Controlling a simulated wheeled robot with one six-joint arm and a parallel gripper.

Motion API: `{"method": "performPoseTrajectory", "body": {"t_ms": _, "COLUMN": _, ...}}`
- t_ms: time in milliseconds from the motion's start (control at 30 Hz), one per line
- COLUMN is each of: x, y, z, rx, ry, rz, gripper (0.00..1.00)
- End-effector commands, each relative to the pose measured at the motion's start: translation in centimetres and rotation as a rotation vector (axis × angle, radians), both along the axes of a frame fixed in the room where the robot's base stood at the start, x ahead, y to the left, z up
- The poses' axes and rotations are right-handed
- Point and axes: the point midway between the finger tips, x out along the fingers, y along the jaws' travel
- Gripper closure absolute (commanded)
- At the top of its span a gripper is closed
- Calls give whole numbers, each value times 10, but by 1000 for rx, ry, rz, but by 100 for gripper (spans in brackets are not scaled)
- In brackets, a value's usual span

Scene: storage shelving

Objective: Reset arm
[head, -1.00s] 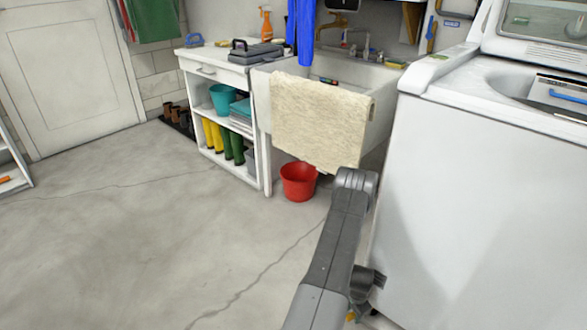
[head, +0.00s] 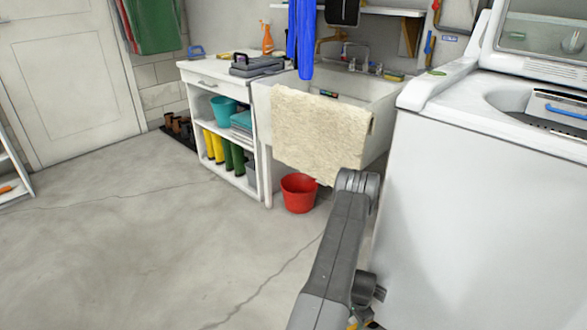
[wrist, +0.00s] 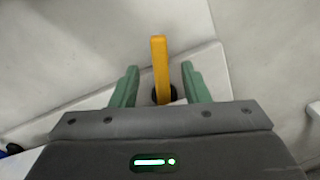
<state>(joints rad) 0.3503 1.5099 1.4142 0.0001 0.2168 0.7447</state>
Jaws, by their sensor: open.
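My gripper (wrist: 160,70) shows in the wrist view with its two green fingers apart, so it is open. A yellow-orange bar (wrist: 159,62) with a dark round part at its base shows between the fingers. Clear gaps separate it from both fingers, and I cannot tell what it is. Pale, flat surfaces lie beyond. In the head view, my grey arm (head: 340,245) rises from the bottom edge and bends beside the washing machine. My gripper cannot be made out there.
A white washing machine (head: 470,200) stands close on the right of my arm. Ahead are a sink (head: 385,95) with a beige towel (head: 315,130) over its front, a red bucket (head: 298,195) and a white shelf cabinet (head: 262,165). The concrete floor (head: 120,250) at left is clear.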

Motion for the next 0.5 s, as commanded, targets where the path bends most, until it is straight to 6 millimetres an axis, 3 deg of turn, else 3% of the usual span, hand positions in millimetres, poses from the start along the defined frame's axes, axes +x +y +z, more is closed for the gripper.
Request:
{"method": "performPoseTrajectory", "body": {"t_ms": 33, "x": 1, "y": 0, "z": 15, "rx": 0, "ry": -1, "rz": 0, "gripper": 58}}
{"method": "performPoseTrajectory", "body": {"t_ms": 433, "x": 1, "y": 0, "z": 95, "rx": -1, "ry": -2, "rz": 0, "gripper": 58}}
{"method": "performPoseTrajectory", "body": {"t_ms": 467, "x": 0, "y": 0, "z": 95, "rx": 0, "ry": 0, "rz": 0, "gripper": 58}}
{"method": "performPoseTrajectory", "body": {"t_ms": 500, "x": -1, "y": 0, "z": 74, "rx": 2, "ry": 3, "rz": 0, "gripper": 58}}
